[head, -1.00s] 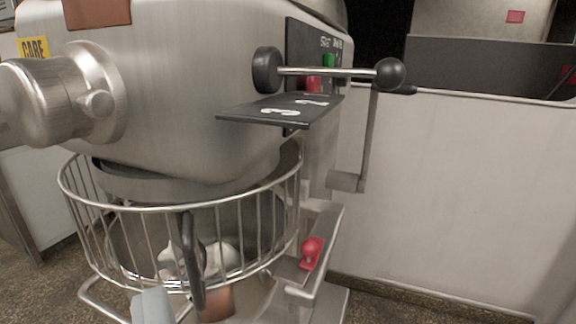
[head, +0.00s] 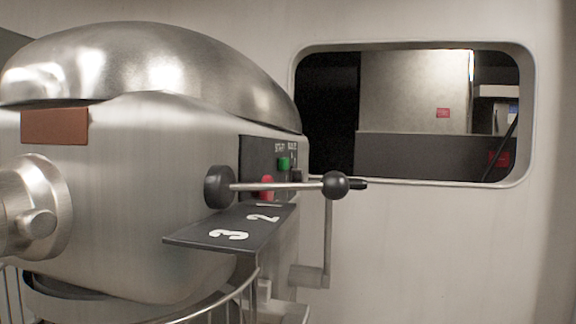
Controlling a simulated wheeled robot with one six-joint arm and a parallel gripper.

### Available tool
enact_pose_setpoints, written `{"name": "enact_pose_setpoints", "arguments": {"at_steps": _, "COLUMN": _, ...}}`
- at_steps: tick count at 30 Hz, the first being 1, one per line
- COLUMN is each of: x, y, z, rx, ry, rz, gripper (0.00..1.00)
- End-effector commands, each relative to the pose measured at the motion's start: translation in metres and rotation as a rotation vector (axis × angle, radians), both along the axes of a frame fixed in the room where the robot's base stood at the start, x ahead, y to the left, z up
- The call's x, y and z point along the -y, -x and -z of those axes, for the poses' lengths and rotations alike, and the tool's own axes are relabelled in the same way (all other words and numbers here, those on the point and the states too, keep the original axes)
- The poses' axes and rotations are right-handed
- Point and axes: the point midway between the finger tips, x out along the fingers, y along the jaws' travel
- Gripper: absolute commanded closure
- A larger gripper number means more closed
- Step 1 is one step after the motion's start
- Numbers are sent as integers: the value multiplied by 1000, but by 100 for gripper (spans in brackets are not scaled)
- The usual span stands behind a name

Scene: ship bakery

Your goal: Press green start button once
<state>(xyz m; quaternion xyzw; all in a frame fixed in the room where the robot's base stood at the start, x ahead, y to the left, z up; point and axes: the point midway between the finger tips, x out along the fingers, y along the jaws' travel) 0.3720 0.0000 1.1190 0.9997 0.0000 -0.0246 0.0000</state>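The green start button (head: 284,163) sits on a dark control panel (head: 253,158) on the right side of the large steel mixer (head: 150,185). A red button (head: 266,186) is below and left of it, partly crossed by the lever rod. White lettering above the green button is too small to read surely. Nothing touches the green button. My gripper is not in view.
The pale wall (head: 430,255) has a window opening.

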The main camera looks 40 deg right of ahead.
Motion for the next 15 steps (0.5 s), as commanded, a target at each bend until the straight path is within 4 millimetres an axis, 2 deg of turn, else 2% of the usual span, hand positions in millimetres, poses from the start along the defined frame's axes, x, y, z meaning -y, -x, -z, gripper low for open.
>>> {"name": "enact_pose_setpoints", "arguments": {"at_steps": 1, "x": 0, "y": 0, "z": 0, "rx": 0, "ry": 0, "rz": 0, "gripper": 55}}
{"name": "enact_pose_setpoints", "arguments": {"at_steps": 8, "x": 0, "y": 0, "z": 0, "rx": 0, "ry": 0, "rz": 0, "gripper": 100}}
{"name": "enact_pose_setpoints", "arguments": {"at_steps": 15, "x": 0, "y": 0, "z": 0, "rx": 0, "ry": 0, "rz": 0, "gripper": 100}}
